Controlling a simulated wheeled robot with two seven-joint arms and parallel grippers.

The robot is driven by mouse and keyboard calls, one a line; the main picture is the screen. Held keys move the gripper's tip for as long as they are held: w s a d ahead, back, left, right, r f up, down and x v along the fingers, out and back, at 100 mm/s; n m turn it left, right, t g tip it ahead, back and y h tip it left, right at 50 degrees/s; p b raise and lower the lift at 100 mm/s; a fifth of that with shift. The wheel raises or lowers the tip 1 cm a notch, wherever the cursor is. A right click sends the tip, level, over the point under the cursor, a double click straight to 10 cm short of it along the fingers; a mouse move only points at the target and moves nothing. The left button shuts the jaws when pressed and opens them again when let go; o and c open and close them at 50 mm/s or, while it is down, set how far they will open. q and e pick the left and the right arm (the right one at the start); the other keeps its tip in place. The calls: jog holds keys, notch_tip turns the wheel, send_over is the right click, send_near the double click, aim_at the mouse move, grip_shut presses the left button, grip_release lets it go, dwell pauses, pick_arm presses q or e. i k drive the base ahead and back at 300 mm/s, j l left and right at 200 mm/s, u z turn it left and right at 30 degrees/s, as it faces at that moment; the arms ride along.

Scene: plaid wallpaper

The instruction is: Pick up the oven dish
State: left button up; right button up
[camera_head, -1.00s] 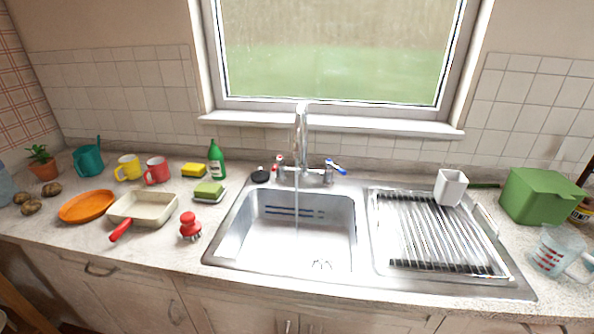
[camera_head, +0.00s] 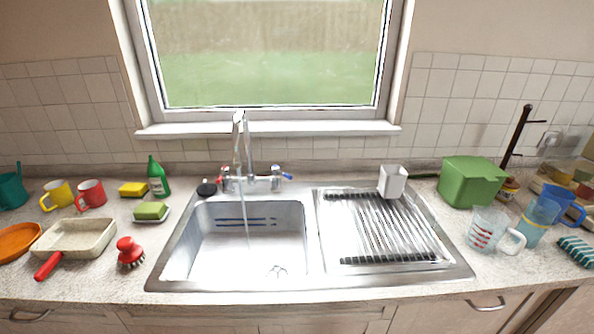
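The oven dish (camera_head: 76,239) looks to be the cream rectangular dish on the counter at the left, left of the sink. A red handle (camera_head: 48,266) sticks out from its front left, toward the counter's front edge. The dish looks empty and sits flat. An orange oval plate (camera_head: 17,241) lies just to its left, cut by the picture's edge. Neither of my grippers shows in the head view.
A red scrub brush (camera_head: 129,252) stands just right of the dish. Yellow (camera_head: 57,195) and red (camera_head: 91,194) mugs stand behind it. The sink (camera_head: 249,241) has running water. A drying rack (camera_head: 384,229), green box (camera_head: 471,181) and measuring jug (camera_head: 487,228) are at the right.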

aim_at(78, 239)
jog(key=u, duration=1.5)
jog(key=i+j, duration=0.15)
jog(key=j, duration=0.2)
jog(key=i+j+z, duration=0.1)
jog(key=j, duration=0.25)
jog(key=i+j, duration=0.25)
jog(key=j, duration=0.15)
